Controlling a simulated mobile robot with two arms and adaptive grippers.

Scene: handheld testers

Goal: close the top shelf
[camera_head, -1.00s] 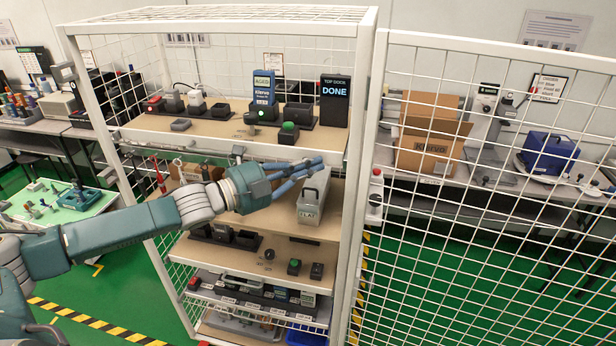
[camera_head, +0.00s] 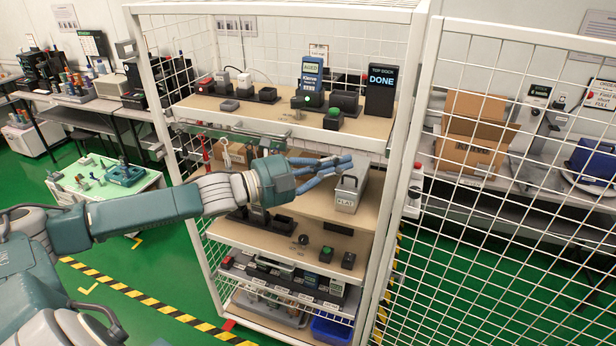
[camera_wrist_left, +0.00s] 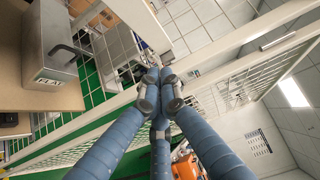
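The top shelf (camera_head: 190,106) is a wooden board in a white wire cage, bearing several small testers, a blue handheld tester (camera_head: 311,78) and a black display (camera_head: 380,90) reading "DONE". How far the shelf is slid out is unclear. My left arm reaches across the cage front. My left gripper (camera_head: 346,163) is below the top shelf, close to a grey handled box (camera_head: 347,194) on the shelf beneath. In the left wrist view, its three blue fingers (camera_wrist_left: 157,90) meet at the tips with nothing visible between them. The grey box (camera_wrist_left: 52,94) is left of them. My right gripper is not in view.
An open mesh door (camera_head: 520,200) stands to the right of the cage. Lower shelves (camera_head: 365,245) hold small devices, with a blue bin (camera_head: 332,330) at the bottom. A small table (camera_head: 100,180) stands at left. Green floor is free between it and the cage.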

